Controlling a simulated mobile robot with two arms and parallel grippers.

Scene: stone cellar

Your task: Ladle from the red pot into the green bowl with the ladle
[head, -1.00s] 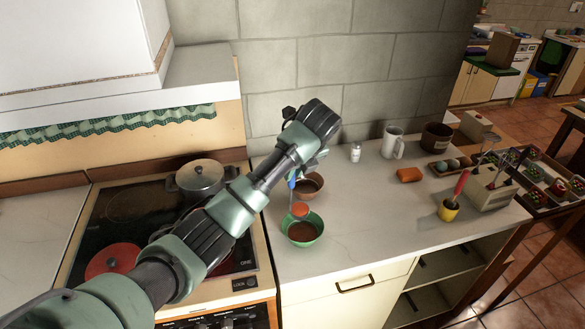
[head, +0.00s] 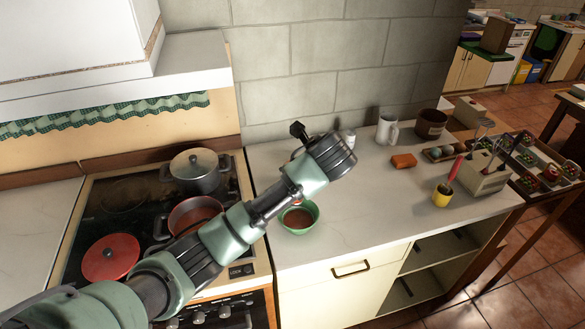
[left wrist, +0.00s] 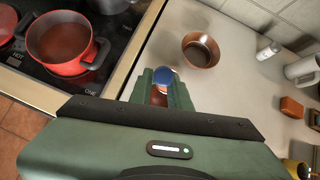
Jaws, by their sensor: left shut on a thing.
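The red pot (head: 186,218) sits on the stove with reddish-brown contents, partly behind my left arm. It also shows at the upper left of the left wrist view (left wrist: 65,68). The green bowl (head: 314,224) stands on the counter right of the stove, with reddish-brown contents. My left gripper (left wrist: 160,88) is shut on the ladle, whose blue part (left wrist: 163,76) shows between the fingers. In the head view my wrist hides the fingers and most of the ladle, above and behind the green bowl. My right gripper is not in view.
A lidded grey pot (head: 195,172) and a red lid (head: 110,257) are on the stove. A brown bowl (left wrist: 201,50) stands behind the gripper. A white mug (head: 388,130), an orange block (head: 403,161) and a yellow cup (head: 442,194) stand right. The counter's front middle is clear.

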